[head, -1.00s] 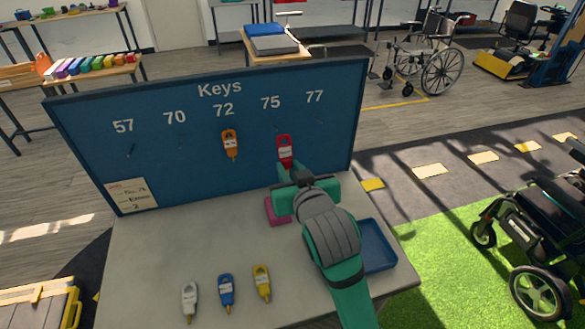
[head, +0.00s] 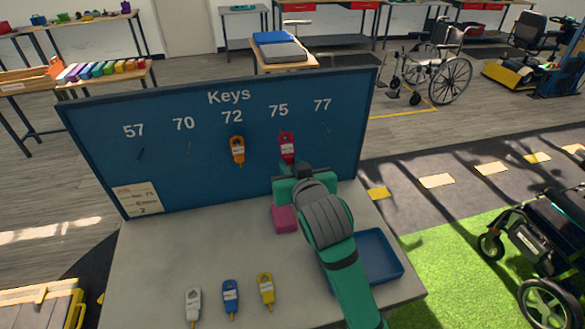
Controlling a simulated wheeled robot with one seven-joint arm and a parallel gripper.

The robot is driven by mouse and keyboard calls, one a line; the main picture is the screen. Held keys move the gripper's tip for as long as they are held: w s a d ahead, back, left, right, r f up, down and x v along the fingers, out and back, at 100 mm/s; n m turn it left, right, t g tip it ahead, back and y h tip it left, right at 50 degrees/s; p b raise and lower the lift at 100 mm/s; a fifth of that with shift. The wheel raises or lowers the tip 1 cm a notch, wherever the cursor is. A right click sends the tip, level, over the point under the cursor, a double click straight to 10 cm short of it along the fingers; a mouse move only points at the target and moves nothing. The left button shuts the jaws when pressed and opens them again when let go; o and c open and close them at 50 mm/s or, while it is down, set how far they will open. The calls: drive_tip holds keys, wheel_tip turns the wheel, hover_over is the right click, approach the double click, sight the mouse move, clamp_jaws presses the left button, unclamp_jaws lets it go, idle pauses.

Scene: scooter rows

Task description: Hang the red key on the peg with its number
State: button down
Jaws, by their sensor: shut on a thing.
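The red key (head: 287,147) is upright in front of the blue key board (head: 210,180), just below the number 75 (head: 279,111). My gripper (head: 291,168) is shut on its lower part, with my green and grey wrist below. The key's top covers the place of the 75 peg; I cannot tell whether the hole is around the peg. The number on the key's tag is too small to read. An orange key (head: 237,150) hangs under 72. The pegs under 57 (head: 141,154), 70 (head: 189,147) and 77 (head: 327,128) are bare.
A white, a blue (head: 230,296) and a yellow key (head: 266,288) lie on the grey table (head: 165,270). A pink block (head: 284,219) and a blue tray (head: 385,262) are beside my arm. A paper note (head: 138,199) is on the board's lower left.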

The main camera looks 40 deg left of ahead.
drive_tip(key=shift+r+x, duration=0.15)
drive_tip(key=shift+x, duration=0.6)
drive_tip(key=shift+r+x, duration=0.15)
drive_tip(key=shift+x, duration=0.6)
drive_tip(key=shift+w+a+f, duration=0.4)
drive_tip(key=shift+a+f, duration=0.2)
drive_tip(key=shift+f, duration=0.05)
drive_tip(key=shift+r, duration=0.1)
drive_tip(key=c, duration=1.5)
unclamp_jaws()
approach(288, 160)
drive_tip(key=shift+w+a+f, duration=0.45)
drive_tip(key=shift+w+f, duration=0.1)
drive_tip(key=shift+f, duration=0.05)
